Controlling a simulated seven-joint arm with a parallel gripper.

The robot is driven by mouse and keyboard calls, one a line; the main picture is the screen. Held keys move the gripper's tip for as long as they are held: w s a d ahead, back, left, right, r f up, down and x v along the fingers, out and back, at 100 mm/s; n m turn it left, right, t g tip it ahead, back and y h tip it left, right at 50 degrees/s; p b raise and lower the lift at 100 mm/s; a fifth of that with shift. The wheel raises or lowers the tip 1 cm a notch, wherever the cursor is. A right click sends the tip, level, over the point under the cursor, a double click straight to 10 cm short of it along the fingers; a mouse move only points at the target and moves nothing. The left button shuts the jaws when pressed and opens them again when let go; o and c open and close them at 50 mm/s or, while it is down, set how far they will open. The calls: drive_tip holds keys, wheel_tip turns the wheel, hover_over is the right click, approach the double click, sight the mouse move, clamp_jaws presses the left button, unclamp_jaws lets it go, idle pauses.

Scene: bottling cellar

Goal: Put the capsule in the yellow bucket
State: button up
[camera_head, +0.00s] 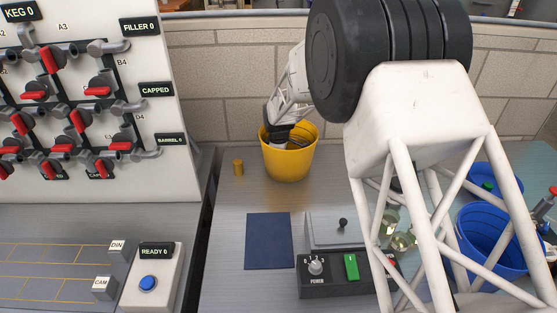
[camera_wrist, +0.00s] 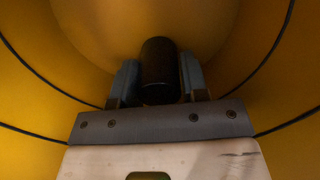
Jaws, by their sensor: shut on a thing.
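The yellow bucket (camera_head: 290,166) stands upright at the back of the bench. My gripper (camera_head: 288,143) reaches down through its mouth from above. In the wrist view, my gripper (camera_wrist: 160,90) is shut on a dark cylinder, which I take for the capsule (camera_wrist: 158,62), with one finger on each side. The bucket's yellow inner wall (camera_wrist: 270,60) surrounds it. I cannot tell whether the capsule touches the bucket's floor. In the head view the bucket wall and my gripper hide the capsule.
A small golden-brown cylinder (camera_head: 238,167) stands left of the bucket. A dark blue mat (camera_head: 268,241) and a control box with a green switch (camera_head: 351,267) lie nearer. A blue bucket (camera_head: 490,240) stands at right, partly behind my arm. A valve panel (camera_head: 165,100) rises at left.

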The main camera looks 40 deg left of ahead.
drive_tip(key=shift+f, duration=0.15)
drive_tip(key=o, duration=0.6)
wheel_tip(320, 180, up, 12)
drive_tip(key=shift+r, duration=0.2)
idle(0.6)
idle(0.8)
